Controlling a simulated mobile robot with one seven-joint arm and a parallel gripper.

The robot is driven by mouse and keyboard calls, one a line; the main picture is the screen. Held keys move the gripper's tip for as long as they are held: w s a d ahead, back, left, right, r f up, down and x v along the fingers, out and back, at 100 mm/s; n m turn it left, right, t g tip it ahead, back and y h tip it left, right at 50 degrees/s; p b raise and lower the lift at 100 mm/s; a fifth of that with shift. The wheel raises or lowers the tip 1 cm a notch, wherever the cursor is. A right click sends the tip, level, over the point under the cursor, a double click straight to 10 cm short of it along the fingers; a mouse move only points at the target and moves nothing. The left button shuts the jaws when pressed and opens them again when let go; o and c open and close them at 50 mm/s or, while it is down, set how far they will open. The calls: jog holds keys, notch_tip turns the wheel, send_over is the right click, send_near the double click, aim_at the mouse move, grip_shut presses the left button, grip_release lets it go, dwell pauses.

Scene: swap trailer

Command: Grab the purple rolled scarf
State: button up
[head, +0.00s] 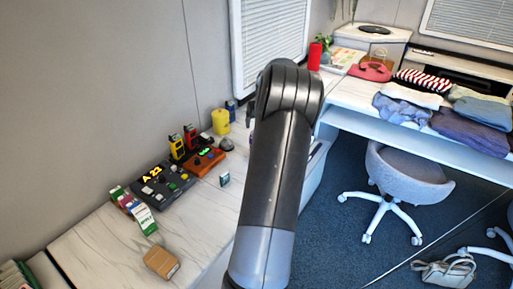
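I cannot make out a purple rolled scarf for sure. A small purplish patch (252,138) shows at the left edge of my arm, over the counter, and most of it is hidden; I cannot tell what it is. A dark blue-purple cloth (470,135) lies on the right-hand table, but it looks folded flat, not rolled. My arm rises through the middle of the view and bends at the top. My gripper does not show; the arm covers what is behind it. A small dark shape at the arm's upper left edge is unclear.
A grey chair (408,175) stands below.

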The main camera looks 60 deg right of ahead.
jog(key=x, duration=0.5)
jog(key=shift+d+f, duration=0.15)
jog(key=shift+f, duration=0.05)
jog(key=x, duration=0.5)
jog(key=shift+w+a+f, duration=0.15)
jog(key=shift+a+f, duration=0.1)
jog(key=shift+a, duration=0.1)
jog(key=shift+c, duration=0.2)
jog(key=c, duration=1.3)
